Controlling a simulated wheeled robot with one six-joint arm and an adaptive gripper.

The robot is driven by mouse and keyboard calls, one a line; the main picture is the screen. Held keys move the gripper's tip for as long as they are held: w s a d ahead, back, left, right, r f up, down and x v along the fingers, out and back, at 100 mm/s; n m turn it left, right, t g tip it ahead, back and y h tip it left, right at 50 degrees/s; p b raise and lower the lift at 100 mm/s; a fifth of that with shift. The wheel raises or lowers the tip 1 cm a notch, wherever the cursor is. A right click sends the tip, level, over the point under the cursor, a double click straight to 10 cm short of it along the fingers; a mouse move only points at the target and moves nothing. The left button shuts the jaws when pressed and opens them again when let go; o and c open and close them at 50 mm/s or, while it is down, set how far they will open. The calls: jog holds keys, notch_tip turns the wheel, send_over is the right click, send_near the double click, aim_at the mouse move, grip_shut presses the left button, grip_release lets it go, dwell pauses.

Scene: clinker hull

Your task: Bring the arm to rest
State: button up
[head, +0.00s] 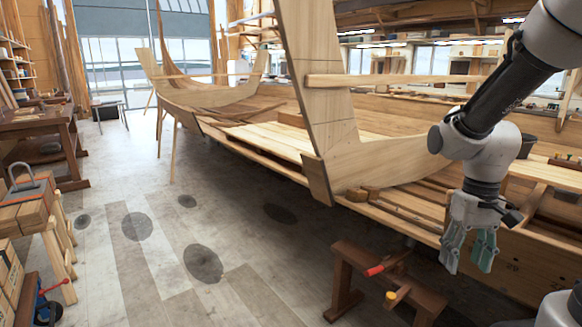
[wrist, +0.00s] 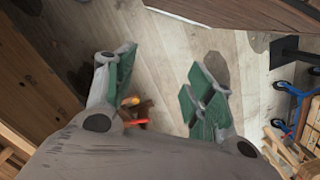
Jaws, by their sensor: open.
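My gripper (head: 470,250) hangs at the right of the head view, pointing down, with its fingers apart and nothing between them. It is in front of the hull's planked side and above the floor, to the right of a low wooden trestle. In the wrist view my gripper (wrist: 160,100) shows two green-padded fingers spread wide, with bare floor between them. My arm is bent, coming down from the upper right corner of the head view.
The wooden boat hull (head: 385,160) fills the middle and right. A low brown trestle (head: 345,285) with red- and yellow-ended tools stands close by my gripper. A workbench (head: 40,130) and stacked timber (head: 25,205) stand at left. The floor (head: 150,270) between is clear, with dark stains.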

jog(key=s+r+t, duration=0.5)
jog(key=s+r, duration=0.2)
jog(key=r, duration=0.5)
jog(key=shift+d+r+t, duration=0.2)
jog(key=shift+d+t, duration=0.05)
jog(key=shift+t, duration=0.15)
jog(key=shift+s, duration=0.1)
dwell(0.7)
